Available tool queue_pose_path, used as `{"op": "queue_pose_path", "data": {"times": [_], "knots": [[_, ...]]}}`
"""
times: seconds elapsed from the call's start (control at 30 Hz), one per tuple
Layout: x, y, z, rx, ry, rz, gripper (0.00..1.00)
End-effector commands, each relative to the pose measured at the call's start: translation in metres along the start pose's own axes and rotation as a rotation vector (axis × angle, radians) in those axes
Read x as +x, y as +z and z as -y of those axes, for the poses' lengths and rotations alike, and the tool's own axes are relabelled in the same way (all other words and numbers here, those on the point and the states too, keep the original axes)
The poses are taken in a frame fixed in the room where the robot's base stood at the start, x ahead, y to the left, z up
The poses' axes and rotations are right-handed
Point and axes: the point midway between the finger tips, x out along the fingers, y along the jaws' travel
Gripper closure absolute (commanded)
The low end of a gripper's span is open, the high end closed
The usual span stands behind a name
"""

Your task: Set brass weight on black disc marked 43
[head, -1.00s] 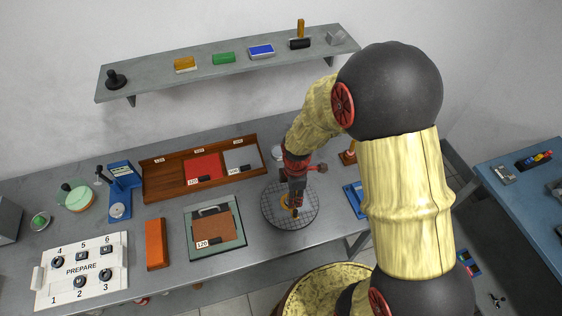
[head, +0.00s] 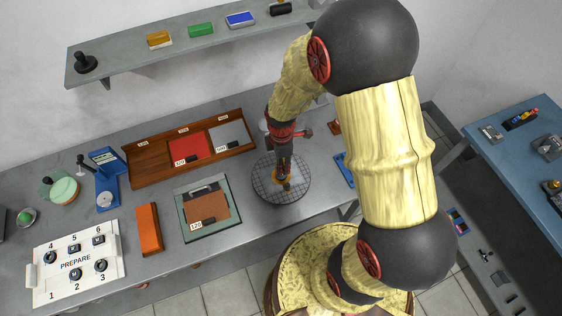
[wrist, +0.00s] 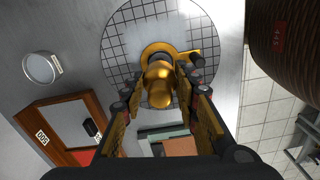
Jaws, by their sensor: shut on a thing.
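My gripper (wrist: 160,98) is shut on a brass weight (wrist: 160,82), a rounded golden piece with a wider collar at its far end. The weight is upright over a round grey disc with a grid pattern (wrist: 120,40). I cannot tell whether it touches that disc. In the head view my gripper (head: 285,183) is above the same gridded disc (head: 264,190), and my wrist hides most of the weight. I cannot make out a black disc marked 43 in either view.
A teal-edged tray (head: 236,226) marked 120 lies left of the gridded disc. A wooden rack (head: 140,172) with red and grey panels is behind it. An orange block (head: 149,229) and a white PREPARE panel (head: 78,263) are further left. A blue table (head: 505,165) stands at the right.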

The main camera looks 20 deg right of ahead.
Motion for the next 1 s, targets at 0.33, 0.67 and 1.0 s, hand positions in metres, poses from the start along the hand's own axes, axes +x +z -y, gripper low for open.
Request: {"op": "queue_pose_path", "data": {"times": [0.33, 0.67, 1.0], "knots": [[0.027, 0.000, 0.000, 0.000, 0.000, 0.000, 1.00], [0.043, 0.000, 0.000, 0.000, 0.001, 0.000, 1.00], [0.043, 0.000, -0.001, 0.000, 0.001, 0.000, 1.00]]}}
